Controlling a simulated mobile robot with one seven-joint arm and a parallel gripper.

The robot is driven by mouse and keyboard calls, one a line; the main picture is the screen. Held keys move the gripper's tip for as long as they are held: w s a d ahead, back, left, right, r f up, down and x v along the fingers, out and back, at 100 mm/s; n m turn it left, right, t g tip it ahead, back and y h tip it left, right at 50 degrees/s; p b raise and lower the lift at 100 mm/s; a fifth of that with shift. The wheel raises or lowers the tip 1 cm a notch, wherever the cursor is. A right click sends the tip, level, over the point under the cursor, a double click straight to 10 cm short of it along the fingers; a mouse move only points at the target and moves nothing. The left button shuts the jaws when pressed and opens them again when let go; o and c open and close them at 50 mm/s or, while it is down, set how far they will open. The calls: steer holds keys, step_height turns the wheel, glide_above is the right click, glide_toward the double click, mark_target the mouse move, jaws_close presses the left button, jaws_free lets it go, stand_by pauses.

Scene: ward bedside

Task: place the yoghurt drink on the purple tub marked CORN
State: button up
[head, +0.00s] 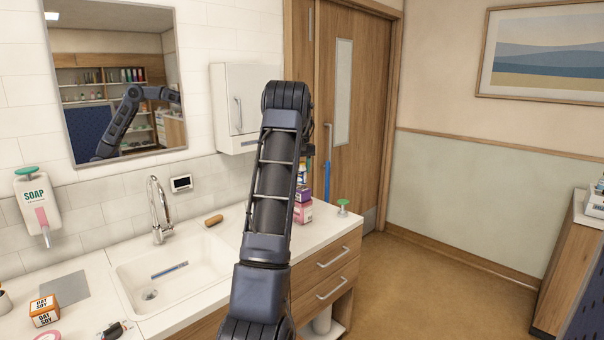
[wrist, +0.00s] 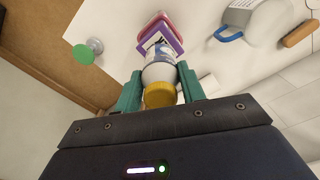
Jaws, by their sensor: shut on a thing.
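The yoghurt drink, a white and blue bottle with a yellow cap (wrist: 160,95), is between the green fingers of my gripper (wrist: 160,82), which is shut on it in the wrist view. The purple tub (wrist: 174,40) is just beyond the bottle's base; I cannot tell whether they touch. Its lettering is not readable. It also shows in the head view (head: 303,194), on a pink tub (head: 302,212) at the counter's right end. My arm hides most of the gripper and bottle in the head view.
A green-topped item (head: 343,207) stands on the counter just right of the tubs. A wooden-handled brush (head: 214,220) lies behind the sink (head: 165,272). The tap (head: 160,208) rises behind the sink. A white cabinet (head: 243,105) hangs on the wall.

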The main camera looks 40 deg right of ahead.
steer(key=shift+f, duration=1)
steer(key=shift+f, duration=0.15)
steer(key=o, duration=1)
step_height(320, 180, up, 12)
steer(key=shift+r, duration=0.2)
